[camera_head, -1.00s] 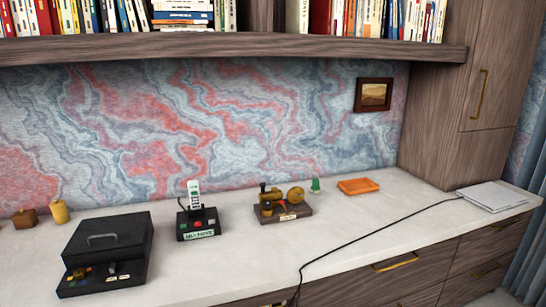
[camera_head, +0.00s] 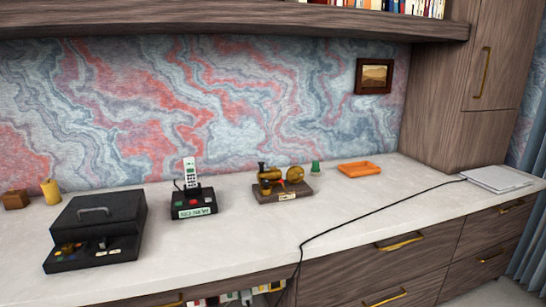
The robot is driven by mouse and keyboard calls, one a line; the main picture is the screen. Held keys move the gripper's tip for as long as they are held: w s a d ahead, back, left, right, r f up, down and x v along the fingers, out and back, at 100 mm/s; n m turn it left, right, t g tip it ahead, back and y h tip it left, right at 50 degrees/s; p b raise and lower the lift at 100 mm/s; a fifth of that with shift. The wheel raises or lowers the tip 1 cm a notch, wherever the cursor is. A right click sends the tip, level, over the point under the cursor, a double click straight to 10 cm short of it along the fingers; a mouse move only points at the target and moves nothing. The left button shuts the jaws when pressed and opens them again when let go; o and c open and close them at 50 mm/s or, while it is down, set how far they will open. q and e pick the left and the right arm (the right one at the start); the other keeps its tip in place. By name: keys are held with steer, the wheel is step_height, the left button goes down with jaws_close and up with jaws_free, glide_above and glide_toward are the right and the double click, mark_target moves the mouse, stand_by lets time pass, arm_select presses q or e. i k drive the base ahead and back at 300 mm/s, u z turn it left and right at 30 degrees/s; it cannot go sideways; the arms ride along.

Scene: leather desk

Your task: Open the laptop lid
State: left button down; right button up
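The laptop (camera_head: 501,178) is a flat, light grey slab at the far right end of the white desk top. Its lid looks shut. A black cable (camera_head: 390,205) runs from its left side across the desk to the front edge. Neither of my grippers is in view.
A black box with a handle (camera_head: 97,228), a cordless phone on its base (camera_head: 193,203), a brass model on a wooden block (camera_head: 281,184), a green bell-like item (camera_head: 316,168) and an orange tray (camera_head: 359,169) stand left of the laptop. The desk's front middle is clear.

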mark_target(499, 179)
steer(key=z, duration=1.6)
